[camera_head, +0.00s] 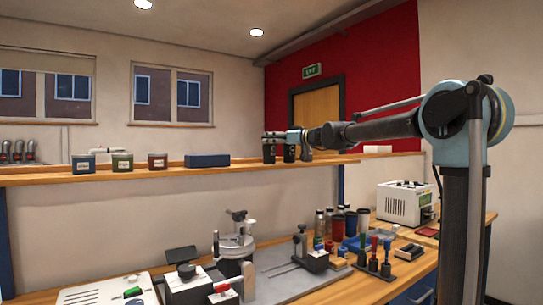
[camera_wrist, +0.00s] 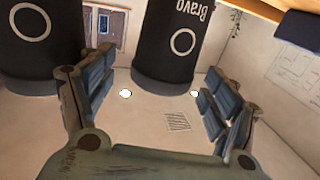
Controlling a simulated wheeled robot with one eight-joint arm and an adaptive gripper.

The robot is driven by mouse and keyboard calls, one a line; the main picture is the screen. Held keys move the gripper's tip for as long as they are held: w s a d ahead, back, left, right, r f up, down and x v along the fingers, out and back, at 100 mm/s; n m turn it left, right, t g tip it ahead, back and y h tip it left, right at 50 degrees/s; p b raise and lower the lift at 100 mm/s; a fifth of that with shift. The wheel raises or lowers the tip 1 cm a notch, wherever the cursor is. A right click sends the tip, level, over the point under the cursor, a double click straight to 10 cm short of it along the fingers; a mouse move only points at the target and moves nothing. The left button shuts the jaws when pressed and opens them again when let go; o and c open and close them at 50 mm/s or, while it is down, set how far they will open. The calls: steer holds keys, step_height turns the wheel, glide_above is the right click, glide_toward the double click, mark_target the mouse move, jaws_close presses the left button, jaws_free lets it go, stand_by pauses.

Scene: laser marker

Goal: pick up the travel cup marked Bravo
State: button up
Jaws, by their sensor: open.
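The black travel cup marked Bravo (camera_wrist: 165,58) shows in the wrist view, its white lettering upside down beside a white ring. It stands ahead of my open gripper (camera_wrist: 155,80), between the lines of the two fingers, with a gap visible on each side. A second black cup (camera_wrist: 38,72) with a white ring is at the left, outside the left finger; no name on it is readable. In the head view my gripper (camera_head: 275,138) is at two dark cups (camera_head: 289,153) on the shelf. Their markings are too small to read there.
The wooden shelf (camera_head: 225,168) also holds a blue box (camera_head: 207,160) and several small labelled containers (camera_head: 122,160) to the left. Below, a workbench (camera_head: 350,290) carries a clamp fixture, bottles, cups and a white device (camera_head: 404,203).

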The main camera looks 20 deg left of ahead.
steer(key=x, duration=0.3)
steer(key=shift+a, duration=0.15)
steer(key=c, duration=0.8)
